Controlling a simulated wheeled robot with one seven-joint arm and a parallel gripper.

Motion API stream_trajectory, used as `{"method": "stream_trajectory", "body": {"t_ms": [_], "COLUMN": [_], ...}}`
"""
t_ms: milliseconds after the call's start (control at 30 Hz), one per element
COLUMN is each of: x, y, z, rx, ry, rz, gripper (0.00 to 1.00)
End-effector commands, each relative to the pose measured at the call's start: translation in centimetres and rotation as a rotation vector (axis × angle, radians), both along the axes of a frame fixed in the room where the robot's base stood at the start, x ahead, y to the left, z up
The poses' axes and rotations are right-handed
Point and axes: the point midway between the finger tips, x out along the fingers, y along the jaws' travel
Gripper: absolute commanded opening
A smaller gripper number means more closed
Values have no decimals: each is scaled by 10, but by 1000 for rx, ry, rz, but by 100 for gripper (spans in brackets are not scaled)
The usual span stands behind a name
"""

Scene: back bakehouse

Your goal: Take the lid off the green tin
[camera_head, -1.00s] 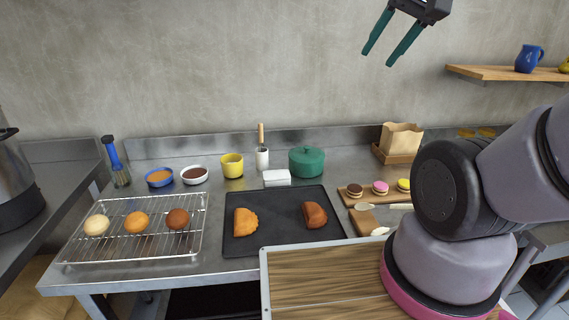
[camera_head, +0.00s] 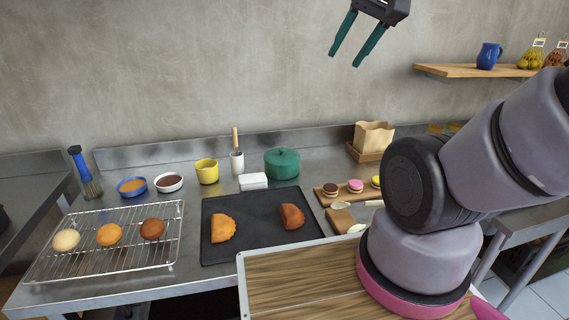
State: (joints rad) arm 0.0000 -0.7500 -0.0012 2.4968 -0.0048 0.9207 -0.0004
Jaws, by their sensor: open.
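The green tin (camera_head: 282,168) stands upright at the back of the steel counter, near the wall. Its green lid (camera_head: 282,154) sits on top with a small knob. My gripper (camera_head: 344,58) is at the top of the view, high above the counter and well apart from the tin, a little to its right in the picture. Its two green fingers are spread and hold nothing.
A black tray (camera_head: 255,248) with two pastries lies in front. A board with macarons (camera_head: 331,200) and a paper bag (camera_head: 373,136) are to the right.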

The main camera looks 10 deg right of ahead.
Motion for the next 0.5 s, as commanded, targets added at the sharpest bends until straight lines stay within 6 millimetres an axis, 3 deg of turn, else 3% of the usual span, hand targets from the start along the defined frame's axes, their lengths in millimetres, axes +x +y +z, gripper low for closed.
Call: {"method": "stream_trajectory", "body": {"t_ms": [300,333,367,500], "x": [0,0,0,14], "y": [0,0,0,-2], "z": [0,0,0,-6], "rx": [0,0,-1,-59], "ry": [0,0,0,19], "rz": [0,0,0,21], "gripper": [50,62,64,64]}}
